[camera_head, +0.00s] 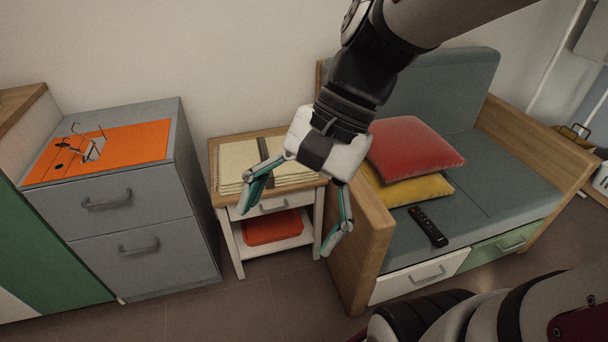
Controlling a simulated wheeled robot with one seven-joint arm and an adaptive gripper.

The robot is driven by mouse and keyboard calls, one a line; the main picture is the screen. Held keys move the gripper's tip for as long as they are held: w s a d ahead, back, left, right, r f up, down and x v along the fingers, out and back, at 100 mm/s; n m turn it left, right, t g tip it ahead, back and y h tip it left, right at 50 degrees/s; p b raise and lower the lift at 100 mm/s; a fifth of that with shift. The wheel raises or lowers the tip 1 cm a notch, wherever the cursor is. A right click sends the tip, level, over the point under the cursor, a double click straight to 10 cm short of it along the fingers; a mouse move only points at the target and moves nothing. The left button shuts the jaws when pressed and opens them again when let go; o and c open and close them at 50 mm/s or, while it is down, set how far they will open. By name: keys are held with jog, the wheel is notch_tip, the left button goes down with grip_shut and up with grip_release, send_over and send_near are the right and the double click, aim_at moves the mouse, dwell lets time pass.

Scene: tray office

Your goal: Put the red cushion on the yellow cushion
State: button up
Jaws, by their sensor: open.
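The red cushion (413,147) lies on top of the yellow cushion (421,189) on the left end of the grey sofa seat. The yellow cushion shows along its front edge and left side; the rest is hidden under the red one. My gripper (292,227) is open and empty, with its fingers spread and pointing down. In the picture it is left of the cushions, in front of the side table and the sofa's wooden armrest, apart from both cushions.
A black remote (428,227) lies on the sofa seat (497,200) in front of the cushions. The side table (228,199) bears a stack of cream sheets or folders (240,160), with an orange tray (272,227) below. A grey cabinet (150,215) stands left. The seat's right side is clear.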

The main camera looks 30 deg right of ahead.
jog(key=s+d+n+t+h, duration=0.1)
jog(key=s+d+n+h, duration=0.4)
jog(key=s+n, duration=0.4)
jog(key=shift+s+r+n+h, duration=0.35)
jog(key=shift+r+n+h, duration=0.05)
jog(key=shift+n, duration=0.3)
notch_tip(320, 180, up, 24)
jog(key=t+p, duration=0.3)
jog(key=p, duration=1.9)
jog(key=shift+t, duration=0.3)
